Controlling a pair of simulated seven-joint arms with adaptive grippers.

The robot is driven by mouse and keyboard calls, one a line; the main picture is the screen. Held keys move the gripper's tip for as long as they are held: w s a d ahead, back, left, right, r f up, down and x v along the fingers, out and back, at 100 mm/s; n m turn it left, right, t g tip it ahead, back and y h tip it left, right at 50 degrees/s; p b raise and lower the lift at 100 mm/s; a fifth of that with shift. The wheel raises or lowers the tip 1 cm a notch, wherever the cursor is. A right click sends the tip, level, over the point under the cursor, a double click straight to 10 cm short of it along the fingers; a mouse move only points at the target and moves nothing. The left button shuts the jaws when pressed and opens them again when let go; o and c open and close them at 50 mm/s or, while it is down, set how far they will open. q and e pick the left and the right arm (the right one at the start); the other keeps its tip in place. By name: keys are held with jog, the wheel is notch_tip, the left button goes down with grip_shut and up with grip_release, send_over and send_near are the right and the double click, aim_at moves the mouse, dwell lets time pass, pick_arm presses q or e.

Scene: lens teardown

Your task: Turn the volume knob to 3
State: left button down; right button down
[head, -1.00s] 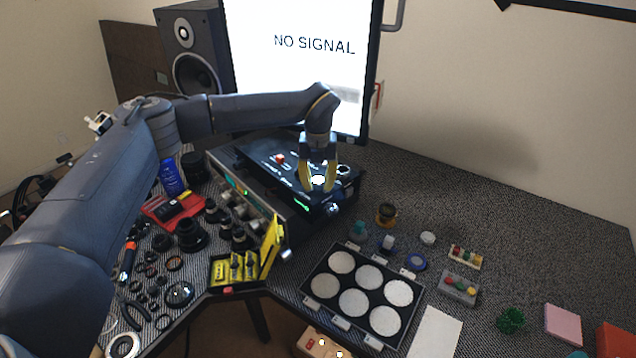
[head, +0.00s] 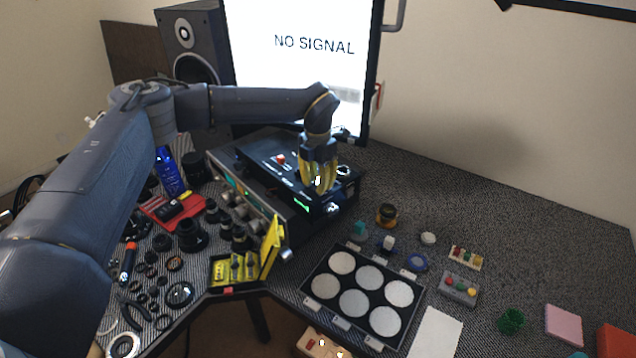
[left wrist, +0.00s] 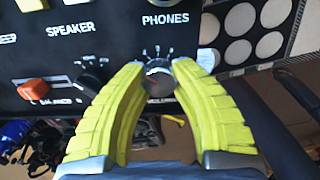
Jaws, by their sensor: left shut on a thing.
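The volume knob (left wrist: 160,84) is a round, dark-topped knob with a silvery rim on a black panel (left wrist: 110,45), with white scale marks around its upper side. The scale's numbers and the knob's pointer are too small to read. My left gripper (left wrist: 158,72) has its yellow fingers on either side of the knob, shut on it. In the head view the left gripper (head: 318,188) points down onto the black unit (head: 262,152), and its fingers mostly hide the knob. My right gripper is not in view.
An orange switch (left wrist: 32,91) and another dark knob (left wrist: 92,80) sit left of the volume knob. The monitor (head: 300,70) stands behind the unit. A tray of pale discs (head: 318,313) and an open yellow box (head: 236,285) lie in front.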

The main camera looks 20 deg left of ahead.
aim_at(316, 180)
pick_arm(q)
jog(key=m, duration=0.4)
jog(key=shift+a+f, duration=0.1)
jog(key=shift+a+m, duration=0.1)
jog(key=shift+m, duration=2.4)
jog(key=c, duration=1.3)
grip_release()
jog(key=shift+a, duration=0.1)
jog(key=o, duration=0.3)
jog(key=shift+o, duration=0.2)
jog(key=shift+w, duration=0.1)
notch_tip(316, 180, up, 12)
